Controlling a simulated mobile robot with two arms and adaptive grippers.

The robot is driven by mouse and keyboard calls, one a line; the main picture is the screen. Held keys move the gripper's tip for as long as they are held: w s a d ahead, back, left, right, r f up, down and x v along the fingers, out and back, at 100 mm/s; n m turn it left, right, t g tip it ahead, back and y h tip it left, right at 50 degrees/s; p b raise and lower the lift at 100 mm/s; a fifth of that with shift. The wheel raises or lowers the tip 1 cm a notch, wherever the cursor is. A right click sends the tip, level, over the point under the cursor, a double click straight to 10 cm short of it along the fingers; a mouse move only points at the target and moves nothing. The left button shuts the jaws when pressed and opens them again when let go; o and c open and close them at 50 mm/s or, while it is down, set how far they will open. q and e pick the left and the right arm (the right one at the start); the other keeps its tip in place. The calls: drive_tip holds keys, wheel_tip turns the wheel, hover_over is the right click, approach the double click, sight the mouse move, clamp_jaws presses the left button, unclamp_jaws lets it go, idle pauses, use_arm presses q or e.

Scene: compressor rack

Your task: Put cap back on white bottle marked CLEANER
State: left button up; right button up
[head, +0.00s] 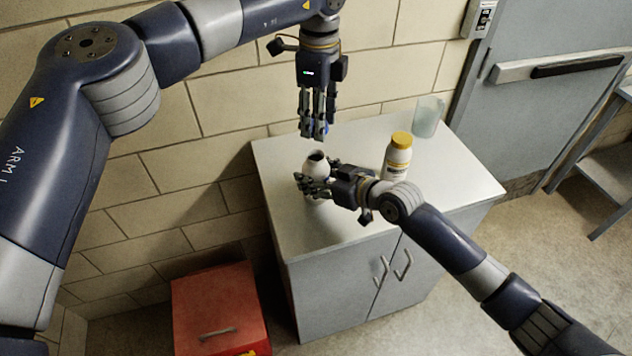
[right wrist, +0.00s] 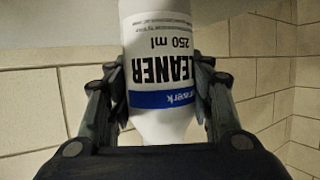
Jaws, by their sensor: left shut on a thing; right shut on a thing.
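The white CLEANER bottle (head: 316,167) stands on the grey cabinet top, its dark open mouth facing up. My right gripper (head: 312,186) is shut around its body. In the right wrist view the bottle (right wrist: 160,30) shows its label upside down, with "CLEANER", "250 ml" and a blue band between the two fingers. My left gripper (head: 317,134) points down above the bottle mouth, a little apart from it. It is shut on a small blue thing, apparently the cap (head: 327,128), mostly hidden by the fingers.
A white bottle with a yellow cap (head: 397,158) stands right of the CLEANER bottle, close to my right wrist. A clear beaker (head: 428,117) stands at the back right of the cabinet top (head: 462,178). A brick wall is behind. A red box (head: 218,308) sits on the floor at left.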

use_arm(q)
hover_over(315, 165)
drive_tip(key=w, duration=0.2)
drive_tip(key=shift+s+d+f, duration=0.1)
drive_tip(key=shift+d+f, duration=0.05)
drive_tip(key=shift+f, duration=1.1)
drive_tip(key=shift+d+f, duration=0.15)
drive_tip(key=shift+f, duration=1.1)
drive_tip(key=shift+f, duration=0.9)
drive_tip(key=shift+f, duration=0.55)
